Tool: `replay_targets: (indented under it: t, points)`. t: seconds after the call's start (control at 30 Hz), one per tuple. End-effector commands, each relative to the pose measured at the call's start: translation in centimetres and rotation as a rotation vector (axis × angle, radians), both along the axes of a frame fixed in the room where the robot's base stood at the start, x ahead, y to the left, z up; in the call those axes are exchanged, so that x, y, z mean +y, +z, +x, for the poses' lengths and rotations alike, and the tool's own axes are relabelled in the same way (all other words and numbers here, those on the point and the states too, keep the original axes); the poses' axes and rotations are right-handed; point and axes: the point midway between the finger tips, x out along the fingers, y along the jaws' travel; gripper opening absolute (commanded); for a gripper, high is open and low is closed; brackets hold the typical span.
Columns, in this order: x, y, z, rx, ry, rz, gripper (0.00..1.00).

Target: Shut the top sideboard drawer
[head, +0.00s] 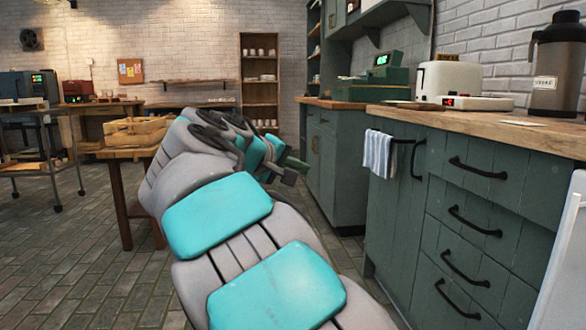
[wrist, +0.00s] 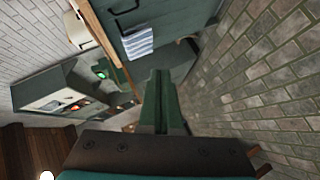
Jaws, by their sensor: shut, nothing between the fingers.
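A green sideboard with a wooden top (head: 470,121) stands at the right in the head view. It has a column of several drawers with dark bar handles. The top drawer (head: 500,190) looks about flush with the front beside it; I cannot tell whether a small gap is left. My gripper (head: 292,170) is left of the sideboard, apart from it, partly hidden behind my arm. In the wrist view my gripper (wrist: 161,75) has its fingers together and empty. The top drawer cannot be made out with certainty there.
A striped towel (head: 379,153) hangs at the sideboard's door. A toaster (head: 447,78) and a flask (head: 557,65) stand on top. A white panel (head: 570,265) is at the right edge. A wooden table (head: 118,195) stands left of my arm.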

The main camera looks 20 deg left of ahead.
Motion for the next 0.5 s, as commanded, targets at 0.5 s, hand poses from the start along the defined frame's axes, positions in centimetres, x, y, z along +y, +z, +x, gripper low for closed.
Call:
replay_targets:
  t: [0.5]
  points:
    - [-10.9,0.2,6.5,0.001,-0.006,0.0,0.0]
